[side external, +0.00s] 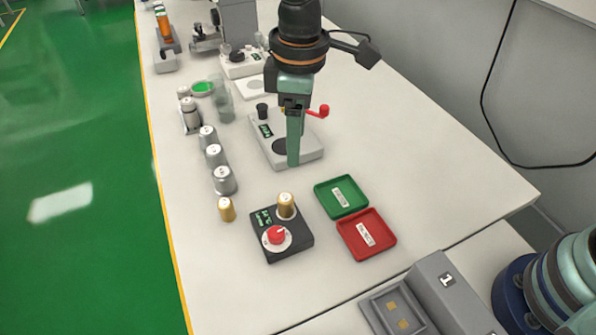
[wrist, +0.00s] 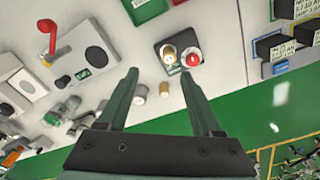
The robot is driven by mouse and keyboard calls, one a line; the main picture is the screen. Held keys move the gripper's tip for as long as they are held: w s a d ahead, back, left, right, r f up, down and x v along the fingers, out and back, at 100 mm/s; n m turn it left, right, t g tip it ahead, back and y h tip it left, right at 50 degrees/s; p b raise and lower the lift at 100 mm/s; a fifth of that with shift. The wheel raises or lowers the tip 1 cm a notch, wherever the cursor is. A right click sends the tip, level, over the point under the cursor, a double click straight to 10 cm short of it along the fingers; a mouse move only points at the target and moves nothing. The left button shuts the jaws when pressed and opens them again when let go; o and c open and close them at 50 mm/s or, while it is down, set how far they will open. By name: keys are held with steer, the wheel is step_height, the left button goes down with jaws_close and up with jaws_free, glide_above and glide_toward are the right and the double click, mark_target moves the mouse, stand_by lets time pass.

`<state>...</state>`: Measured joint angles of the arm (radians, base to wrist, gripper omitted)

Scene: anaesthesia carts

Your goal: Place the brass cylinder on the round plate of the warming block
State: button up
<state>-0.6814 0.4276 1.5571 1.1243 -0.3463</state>
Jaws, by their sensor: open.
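The warming block appears to be the black box (side external: 292,249) with a small display and a red knob; it also shows in the wrist view (wrist: 179,45). One brass cylinder (side external: 286,206) stands upright on its far right part and hides the surface under it; it also shows in the wrist view (wrist: 168,55). A second brass cylinder (side external: 226,210) stands upright on the table, left of the block; it also shows in the wrist view (wrist: 164,90). My gripper (side external: 293,162) is open and empty, pointing down above the table, beyond the block. Its fingers (wrist: 158,74) are spread in the wrist view.
Several grey cylinders (side external: 224,182) stand in a row beyond the loose brass cylinder. A white device (side external: 306,150) with a dark disc and red lever is close to my gripper. A green tray (side external: 341,213) and red tray (side external: 385,248) lie right of the block. The table's right is clear.

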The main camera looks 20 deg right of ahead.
steer(key=d+r+m+t, duration=0.1)
steer(key=d+r+m, duration=0.25)
steer(key=d, duration=0.55)
steer(key=d+r+m+t, duration=0.1)
steer(key=d+r+m, duration=0.25)
steer(key=d, duration=0.45)
steer(key=s+d+m+t, duration=0.3)
steer(key=s+d, duration=0.4)
steer(key=d, duration=0.5)
steer(key=shift+s+r+m, duration=0.2)
steer(key=shift+m, duration=0.7)
